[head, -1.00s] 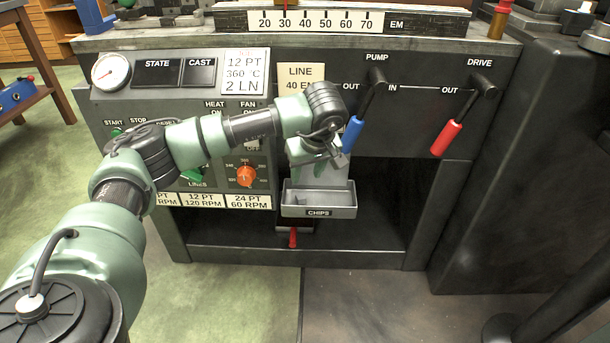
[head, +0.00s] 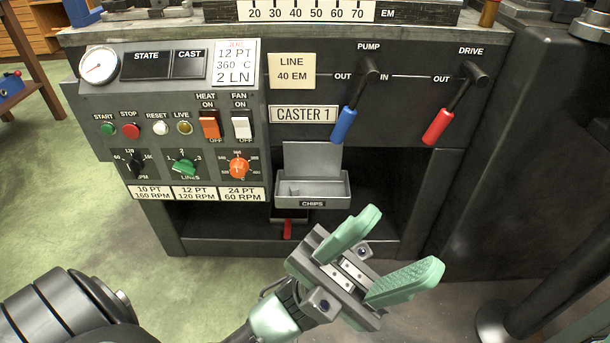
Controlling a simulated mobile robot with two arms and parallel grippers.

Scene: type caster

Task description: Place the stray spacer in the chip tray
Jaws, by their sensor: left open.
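The chip tray (head: 338,202) is a grey open box labelled CHIPS on the front of the caster, with a taller back plate. A small grey piece (head: 294,190) shows inside its left part; I cannot tell for sure whether it is the spacer. No other spacer can be made out. My left gripper (head: 402,240) is in front of and below the tray, to its right, apart from it. Its two green fingers are spread wide with nothing between them.
Above the tray are the blue pump lever (head: 345,124) and red drive lever (head: 437,125). A panel of buttons, switches and knobs (head: 183,166) is at left. A small red handle (head: 288,229) sticks out below the tray. The floor in front is mostly open.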

